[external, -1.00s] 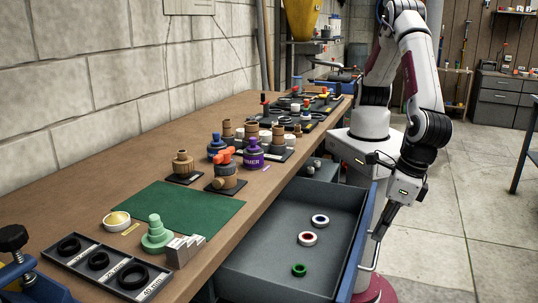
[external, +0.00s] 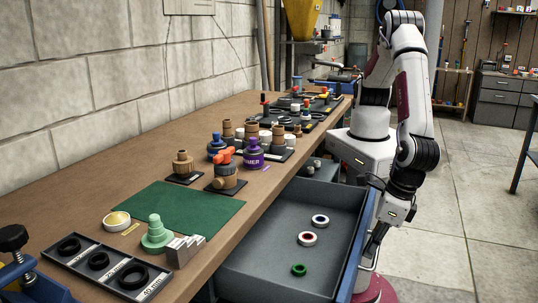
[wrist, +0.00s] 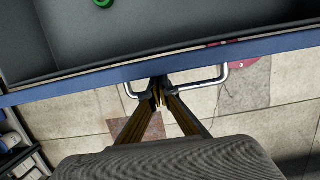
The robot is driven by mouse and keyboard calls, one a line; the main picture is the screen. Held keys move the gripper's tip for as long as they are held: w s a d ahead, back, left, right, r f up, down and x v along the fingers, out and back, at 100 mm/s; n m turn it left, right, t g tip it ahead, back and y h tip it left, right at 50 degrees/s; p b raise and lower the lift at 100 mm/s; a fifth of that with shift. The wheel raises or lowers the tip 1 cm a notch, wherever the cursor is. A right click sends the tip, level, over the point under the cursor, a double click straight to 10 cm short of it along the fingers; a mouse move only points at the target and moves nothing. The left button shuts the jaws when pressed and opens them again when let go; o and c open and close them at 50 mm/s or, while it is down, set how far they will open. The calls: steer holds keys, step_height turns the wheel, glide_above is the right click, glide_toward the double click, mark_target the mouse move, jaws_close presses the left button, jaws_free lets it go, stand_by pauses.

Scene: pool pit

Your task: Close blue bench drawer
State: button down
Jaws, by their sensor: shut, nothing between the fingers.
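The blue bench drawer (external: 360,240) is pulled far out from under the bench, with a grey inside and a blue front. In the wrist view its blue front edge (wrist: 255,45) crosses the picture, with a metal bar handle (wrist: 222,78) on its outer side. My gripper (external: 371,252) is outside the drawer, at its front. In the wrist view my gripper's fingertips (wrist: 158,93) are together beside the handle, close to the drawer front. Nothing shows between them. Whether they touch the handle or front is unclear.
Inside the drawer lie a green ring (external: 299,270), a red-centred white ring (external: 307,239) and a blue-and-white ring (external: 320,221). The wooden bench top (external: 100,180) holds a green mat (external: 180,207) and several fittings. The tiled floor (external: 480,220) to the right is open.

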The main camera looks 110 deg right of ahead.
steer(key=shift+w, duration=0.1)
glide_above(283, 249)
steer(key=shift+d, duration=0.1)
stand_by(0.4)
steer(key=shift+r, duration=0.1)
stand_by(0.3)
steer(key=v, duration=0.9)
steer(key=shift+r, duration=0.4)
